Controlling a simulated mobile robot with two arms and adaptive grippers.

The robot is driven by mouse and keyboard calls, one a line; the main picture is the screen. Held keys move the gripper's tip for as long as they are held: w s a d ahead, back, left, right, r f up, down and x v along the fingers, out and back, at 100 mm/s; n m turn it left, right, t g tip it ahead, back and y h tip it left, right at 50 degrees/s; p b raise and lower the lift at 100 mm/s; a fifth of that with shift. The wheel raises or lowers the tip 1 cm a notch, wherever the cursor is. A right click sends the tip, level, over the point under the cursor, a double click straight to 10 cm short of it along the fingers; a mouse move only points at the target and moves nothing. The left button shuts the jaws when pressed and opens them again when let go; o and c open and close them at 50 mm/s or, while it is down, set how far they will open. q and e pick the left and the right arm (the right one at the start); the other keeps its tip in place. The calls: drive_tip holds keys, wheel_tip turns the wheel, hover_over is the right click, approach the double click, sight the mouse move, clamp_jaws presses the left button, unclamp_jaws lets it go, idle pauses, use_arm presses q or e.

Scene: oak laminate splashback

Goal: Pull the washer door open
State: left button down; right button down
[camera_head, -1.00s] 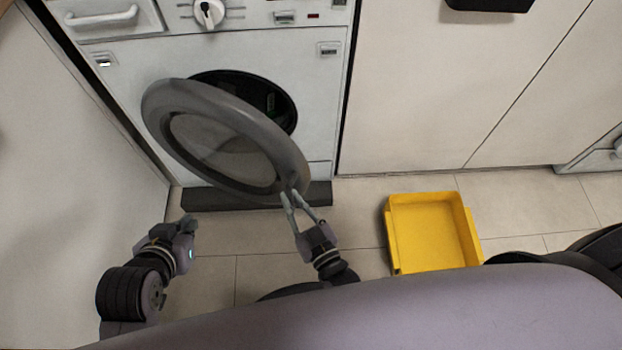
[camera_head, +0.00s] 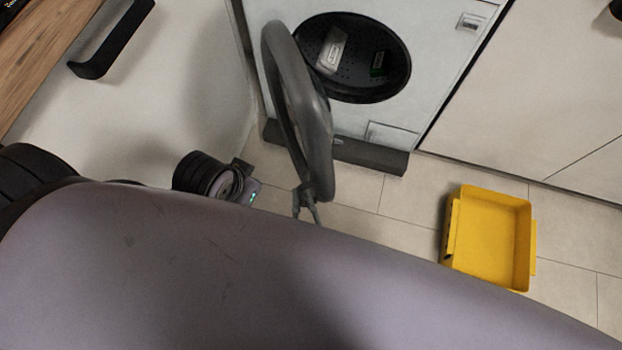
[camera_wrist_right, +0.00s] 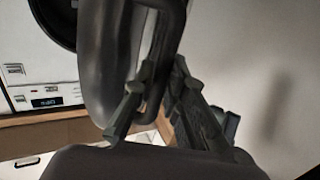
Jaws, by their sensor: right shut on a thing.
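The washer (camera_head: 430,30) is a white front-loader at the top of the head view, and its round drum opening is uncovered. The grey ring-shaped washer door (camera_head: 293,92) stands wide open, swung out to the left and seen nearly edge-on. My right gripper (camera_head: 306,196) is shut on the door's lower free edge. In the right wrist view the gripper's fingers (camera_wrist_right: 158,100) close around a dark handle part beside the door's thick rim (camera_wrist_right: 105,65). My left gripper (camera_head: 247,190) is low, left of the door and apart from it; its fingers are not clear.
A yellow tray (camera_head: 490,240) lies on the tiled floor at the right. Two small items, a pale one (camera_head: 333,48) and a dark green one (camera_head: 379,63), lie in the drum. A white cabinet front with a black handle (camera_head: 110,40) is at the left.

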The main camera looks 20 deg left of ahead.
drive_tip(key=shift+w+r, duration=0.1)
drive_tip(key=shift+w, duration=0.05)
drive_tip(key=c, duration=1.6)
unclamp_jaws()
drive_tip(key=v, duration=0.7)
drive_tip(key=shift+s, duration=0.3)
drive_tip(key=shift+d, duration=0.1)
drive_tip(key=shift+c, duration=0.5)
